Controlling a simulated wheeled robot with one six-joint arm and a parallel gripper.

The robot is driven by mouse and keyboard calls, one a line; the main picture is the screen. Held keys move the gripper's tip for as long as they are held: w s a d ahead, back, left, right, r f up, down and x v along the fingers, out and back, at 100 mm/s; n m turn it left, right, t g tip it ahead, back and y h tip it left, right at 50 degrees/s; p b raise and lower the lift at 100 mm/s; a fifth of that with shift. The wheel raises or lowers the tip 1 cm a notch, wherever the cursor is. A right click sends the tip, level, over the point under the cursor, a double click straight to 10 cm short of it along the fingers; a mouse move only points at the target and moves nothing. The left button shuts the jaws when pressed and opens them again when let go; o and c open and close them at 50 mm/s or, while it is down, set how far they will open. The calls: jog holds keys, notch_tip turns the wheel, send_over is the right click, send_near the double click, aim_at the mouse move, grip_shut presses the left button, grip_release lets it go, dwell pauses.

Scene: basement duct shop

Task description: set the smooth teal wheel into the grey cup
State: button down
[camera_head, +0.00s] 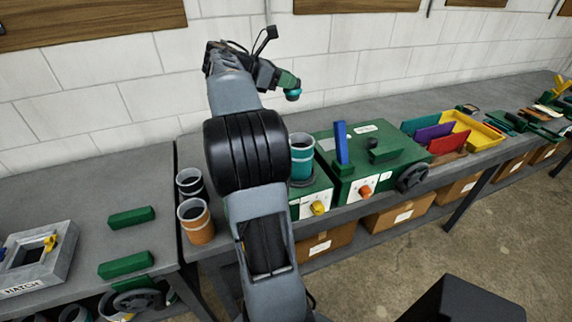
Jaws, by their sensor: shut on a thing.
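My gripper (289,84) is raised above the bench near the back wall and is shut on a small, smooth-looking teal round thing, the teal wheel (293,95). The wheel hangs at the jaw tips, in the air and clear of the bench. No cup is plainly grey all over. A dark grey to black cup with a pale rim (188,187) stands upright at the bench's left end. An orange cup (197,223) stands just in front of it. A teal cup with a grey rim (302,158) stands on the green box, partly beside my arm.
Green machine boxes (345,187) with knobs, a blue upright piece (341,142) and a black handwheel (413,177) fill the bench middle. A yellow tray (480,133) holds coloured plates farther right. Green blocks (131,217) lie on the left bench.

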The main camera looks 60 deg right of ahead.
notch_tip(320, 180, down, 2)
jog(key=shift+f+b, duration=0.15)
jog(key=shift+b, duration=0.65)
notch_tip(320, 180, down, 19)
jog(key=shift+r+b, duration=0.15)
jog(key=shift+b, duration=0.5)
jog(key=c, duration=1.3)
grip_release()
jog(key=shift+c, duration=0.2)
jog(key=b+v, duration=0.1)
jog(key=v, duration=1.1)
jog(key=s+a+f+m+t+y, duration=0.2)
jog(key=a+f+m+t+y, duration=0.1)
jog(key=a, duration=0.8)
jog(key=s+a+f+m+t+y, duration=0.2)
jog(key=s+a+m+t+y, duration=0.1)
jog(key=a, duration=0.8)
jog(key=s+a+f+m+t+y, duration=0.2)
jog(key=a+t, duration=0.4)
jog(key=a, duration=0.5)
jog(key=f+m+y, duration=0.1)
jog(key=m+y, duration=0.1)
jog(key=shift+s+a+f+m+y, duration=0.3)
jog(key=shift+s+f+y, duration=0.05)
jog(key=shift+y, duration=0.05)
